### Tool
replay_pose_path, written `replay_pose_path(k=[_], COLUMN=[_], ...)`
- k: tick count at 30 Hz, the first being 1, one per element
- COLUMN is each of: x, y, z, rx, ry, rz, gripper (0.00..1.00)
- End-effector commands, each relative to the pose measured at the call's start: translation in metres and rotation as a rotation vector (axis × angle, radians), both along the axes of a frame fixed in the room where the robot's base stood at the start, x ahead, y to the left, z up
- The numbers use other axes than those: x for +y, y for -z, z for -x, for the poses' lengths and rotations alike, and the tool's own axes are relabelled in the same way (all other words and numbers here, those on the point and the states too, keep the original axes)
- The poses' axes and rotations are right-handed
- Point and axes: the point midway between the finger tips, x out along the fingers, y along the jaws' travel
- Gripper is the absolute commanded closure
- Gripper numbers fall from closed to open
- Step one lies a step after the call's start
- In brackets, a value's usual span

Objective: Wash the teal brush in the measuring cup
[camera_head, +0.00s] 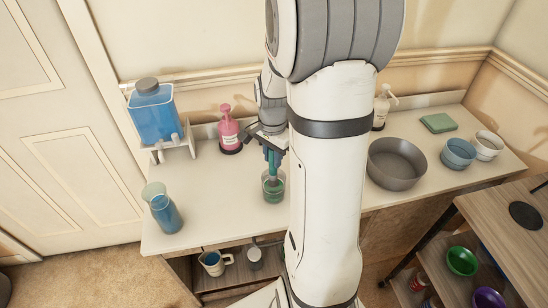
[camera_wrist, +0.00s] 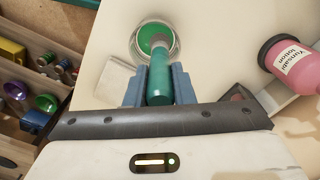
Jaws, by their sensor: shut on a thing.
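My gripper (camera_head: 270,147) is above the counter, its two blue fingers (camera_wrist: 158,78) shut on the teal brush (camera_head: 272,162). The brush's handle (camera_wrist: 159,85) shows between the fingers in the wrist view. The brush points down, and its lower end is inside a clear cup (camera_head: 274,191) with green in it. The cup (camera_wrist: 139,52) is just beyond the fingertips in the wrist view, with a round green area inside. I cannot tell whether the brush touches the bottom. Markings on the cup are too small to tell.
A pink lotion bottle (camera_head: 229,131) stands behind the cup. A blue-filled carafe (camera_head: 166,214) and a blue dispenser (camera_head: 153,117) are left. A grey basin (camera_head: 396,163) and two small pots (camera_head: 458,153) are right. A handled jug (camera_head: 212,264) sits on the shelf below.

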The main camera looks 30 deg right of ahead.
Motion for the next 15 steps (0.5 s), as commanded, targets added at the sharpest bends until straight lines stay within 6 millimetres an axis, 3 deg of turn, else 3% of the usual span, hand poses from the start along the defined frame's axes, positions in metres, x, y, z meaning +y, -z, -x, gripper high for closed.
replay_pose_path(k=[15], x=[0.0055], y=[0.0], z=[0.0082], rx=[0.0], ry=[0.002], rz=[0.0], gripper=[0.98])
